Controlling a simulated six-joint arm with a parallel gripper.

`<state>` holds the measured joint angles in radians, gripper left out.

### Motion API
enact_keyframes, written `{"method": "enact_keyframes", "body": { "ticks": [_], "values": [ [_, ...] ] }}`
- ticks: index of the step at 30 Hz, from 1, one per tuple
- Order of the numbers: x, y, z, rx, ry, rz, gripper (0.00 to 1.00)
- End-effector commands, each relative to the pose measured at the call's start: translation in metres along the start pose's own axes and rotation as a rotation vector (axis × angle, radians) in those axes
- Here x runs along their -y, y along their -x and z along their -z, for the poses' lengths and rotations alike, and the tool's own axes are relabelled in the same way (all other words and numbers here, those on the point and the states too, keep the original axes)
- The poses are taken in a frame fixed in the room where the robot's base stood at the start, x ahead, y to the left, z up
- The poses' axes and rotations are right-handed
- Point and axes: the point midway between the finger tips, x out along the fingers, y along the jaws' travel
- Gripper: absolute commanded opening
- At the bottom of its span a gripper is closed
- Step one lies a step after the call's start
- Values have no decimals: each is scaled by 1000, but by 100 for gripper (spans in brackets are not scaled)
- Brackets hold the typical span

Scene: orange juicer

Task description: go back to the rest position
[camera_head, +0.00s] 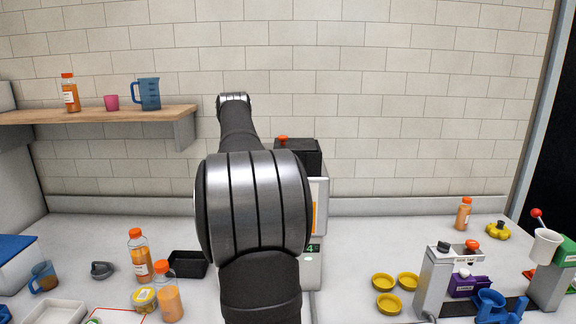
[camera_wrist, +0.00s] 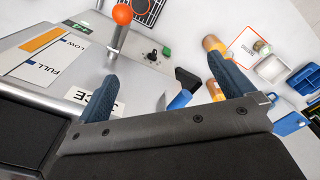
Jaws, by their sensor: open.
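My gripper (camera_wrist: 163,67) shows in the wrist view with its two dark blue fingers spread wide and nothing held between them. In the camera_head view my arm hides it. The juicer (camera_head: 312,268) stands behind my arm, mostly hidden, with a green display reading 4. In the wrist view the juicer (camera_wrist: 60,72) fills the left side, with LOW and FULL marks. An orange-knobbed lever (camera_wrist: 122,15) rises from it beyond the left finger. A partly covered label lies by the left finger. I cannot tell whether the fingers touch the juicer.
Orange bottles (camera_head: 138,255), a jar (camera_head: 144,299) and a black tray (camera_head: 187,264) stand left of my arm. A wall shelf (camera_head: 95,115) holds a bottle, cup and jug.

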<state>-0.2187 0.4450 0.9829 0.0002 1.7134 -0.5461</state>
Motion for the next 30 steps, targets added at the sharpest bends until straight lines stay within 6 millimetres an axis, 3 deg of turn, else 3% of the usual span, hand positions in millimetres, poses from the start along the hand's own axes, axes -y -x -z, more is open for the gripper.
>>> {"method": "enact_keyframes", "body": {
  "ticks": [18,24,30],
  "values": [
    [-73,-44,-92,2,-320,1,98],
    [-88,-55,-120,1,-411,1,98],
    [-95,-62,-134,1,-461,0,98]
  ]
}}
